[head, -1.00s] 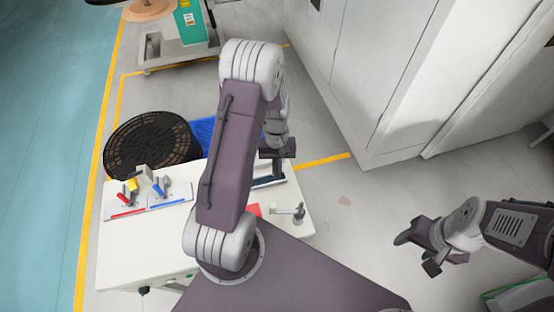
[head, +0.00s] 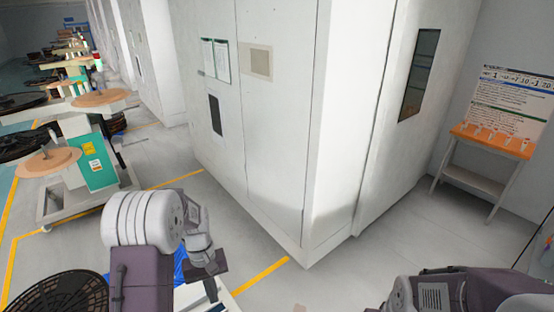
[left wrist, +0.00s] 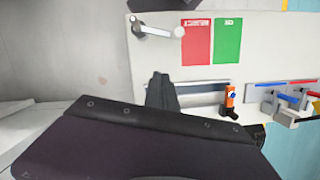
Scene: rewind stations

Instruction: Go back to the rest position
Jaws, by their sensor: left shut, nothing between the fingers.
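My left gripper (head: 211,284) hangs low in the head view, below my bent left arm, near the white table edge (head: 227,300). In the left wrist view its dark fingers (left wrist: 161,92) are together with nothing between them, over the white table (left wrist: 150,60). My right arm shows only as links at the lower right of the head view. Its gripper is out of the picture.
On the table lie a red card (left wrist: 196,42), a green card (left wrist: 228,41) and an orange tool (left wrist: 229,98). A black reel (head: 62,292) is at lower left. White cabinets (head: 275,120) stand ahead. An orange-topped stand (head: 492,140) is at right.

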